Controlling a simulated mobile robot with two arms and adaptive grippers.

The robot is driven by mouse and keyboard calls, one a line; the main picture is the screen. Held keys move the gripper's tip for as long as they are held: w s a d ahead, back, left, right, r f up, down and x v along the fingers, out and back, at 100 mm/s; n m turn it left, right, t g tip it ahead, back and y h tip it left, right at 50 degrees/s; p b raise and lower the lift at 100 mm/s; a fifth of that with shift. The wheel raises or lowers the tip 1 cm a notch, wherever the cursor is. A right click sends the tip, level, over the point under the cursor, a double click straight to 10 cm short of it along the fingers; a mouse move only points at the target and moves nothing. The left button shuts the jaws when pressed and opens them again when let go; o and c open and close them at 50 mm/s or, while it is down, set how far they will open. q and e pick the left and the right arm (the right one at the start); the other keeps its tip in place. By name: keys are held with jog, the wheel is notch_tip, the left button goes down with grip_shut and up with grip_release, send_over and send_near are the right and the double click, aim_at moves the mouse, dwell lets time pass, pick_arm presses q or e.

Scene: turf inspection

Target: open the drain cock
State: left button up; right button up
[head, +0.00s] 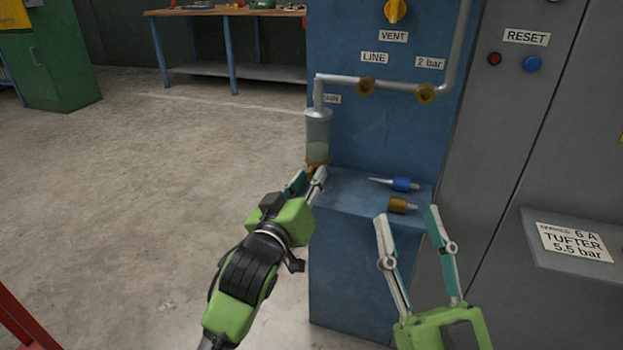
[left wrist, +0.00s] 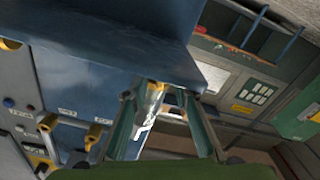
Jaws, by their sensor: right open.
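The brass drain cock (head: 316,166) is at the bottom of a clear filter bowl (head: 317,132) on the blue panel, under a partly hidden label. My left gripper (head: 308,178) is just below and in front of the cock, its fingertips close to it. In the left wrist view, the fingers of the left gripper (left wrist: 157,98) stand apart, with the brass cock (left wrist: 156,86) and the bowl (left wrist: 152,103) showing between them. I cannot tell whether a finger touches the cock. My right gripper (head: 406,213) is open and empty in front of the blue ledge.
A blue-handled tool (head: 404,184) and a brass fitting (head: 398,205) lie on the blue ledge (head: 345,190). A pipe (head: 345,81) with brass fittings runs above. A grey shelf (head: 560,262) juts out at right. The floor at left is clear.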

pick_arm(q)
jog(key=shift+x, duration=0.95)
pick_arm(e)
jog(key=shift+s+d+r+t, duration=0.1)
jog(key=shift+s+r+t, duration=0.6)
jog(key=shift+s+r, duration=0.3)
pick_arm(q)
jog(key=shift+c, duration=0.4)
pick_arm(e)
jog(key=shift+w, duration=0.1)
